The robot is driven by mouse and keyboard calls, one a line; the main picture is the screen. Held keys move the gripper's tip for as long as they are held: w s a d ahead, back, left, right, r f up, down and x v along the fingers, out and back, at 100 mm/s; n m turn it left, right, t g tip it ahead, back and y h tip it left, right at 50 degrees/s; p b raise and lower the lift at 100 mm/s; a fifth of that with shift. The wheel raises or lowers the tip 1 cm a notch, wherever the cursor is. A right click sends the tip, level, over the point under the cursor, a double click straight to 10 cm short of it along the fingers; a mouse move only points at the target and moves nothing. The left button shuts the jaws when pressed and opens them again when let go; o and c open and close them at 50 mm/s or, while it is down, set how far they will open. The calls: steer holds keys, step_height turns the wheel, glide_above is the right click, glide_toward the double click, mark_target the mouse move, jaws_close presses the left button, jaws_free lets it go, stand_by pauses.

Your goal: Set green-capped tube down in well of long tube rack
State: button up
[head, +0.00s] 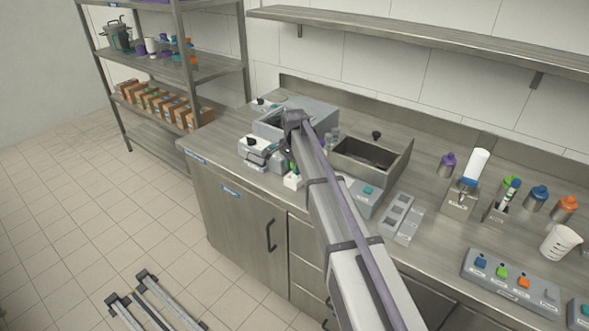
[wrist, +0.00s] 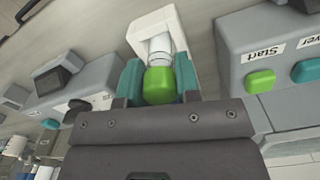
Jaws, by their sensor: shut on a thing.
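The green-capped tube (wrist: 159,85) is between the teal fingertips of my gripper (wrist: 159,80), which is shut on its green cap. Its pale body shows beyond the cap, within a white open-sided holder (wrist: 152,22). I cannot tell whether the tube touches the holder's base. In the head view the small white holder (head: 293,181) sits near the counter's front edge, with my gripper (head: 293,166) and the green cap just above it. No rack is clearly identifiable as the long tube rack; a long grey block with several coloured tops (head: 515,280) lies at front right.
A grey device with a Start label (wrist: 275,45) is close on my gripper's right in the wrist view. Another grey device (wrist: 75,85) is on its left. A sink-like bin (head: 372,160) and a grey block with square recesses (head: 402,218) stand to the right.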

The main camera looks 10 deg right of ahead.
steer(key=o, duration=0.9)
steer(key=shift+f, duration=0.1)
step_height(320, 180, up, 13)
steer(key=p, duration=1.3)
steer(key=s+n, duration=0.4)
steer(key=s, duration=0.7)
steer(key=s+n, duration=0.4)
steer(key=s, duration=0.7)
steer(key=s+f+n+b, duration=0.1)
steer(key=s+n, duration=0.3)
steer(key=s, duration=0.8)
steer(key=shift+s+f, duration=0.1)
